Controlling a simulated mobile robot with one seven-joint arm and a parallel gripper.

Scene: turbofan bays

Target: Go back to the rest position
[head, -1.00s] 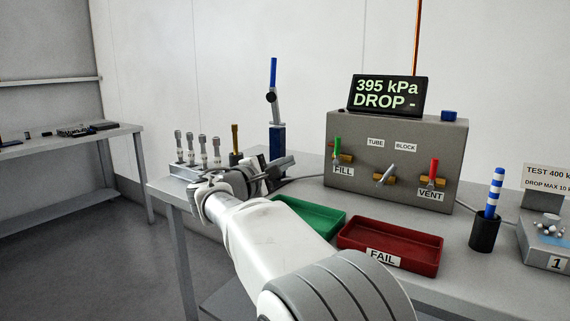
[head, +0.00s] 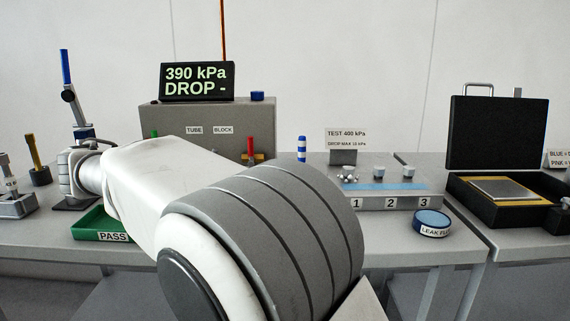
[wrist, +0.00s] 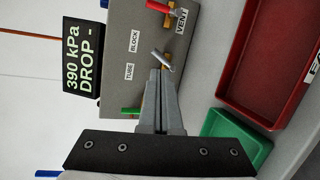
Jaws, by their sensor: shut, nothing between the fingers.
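My gripper (wrist: 160,104) is in the wrist view with its two fingers together and nothing between them. It points toward the grey test box (wrist: 115,35), close to the middle lever (wrist: 161,59); I cannot tell whether it touches. In the head view my white and grey arm reaches across the bench to the left, and the gripper's fingertips are hidden there. The box (head: 215,115) carries a display (head: 197,81) reading 390 kPa, DROP -. The red VENT lever (wrist: 160,7) and the green lever (wrist: 131,112) show in the wrist view.
The green PASS tray (head: 88,229) lies below my arm. The red tray (wrist: 270,50) shows in the wrist view. To the right stand a numbered fixture (head: 390,201), a round leak fluid tin (head: 432,223) and an open black case (head: 498,135). A fitting rack (head: 15,206) is at left.

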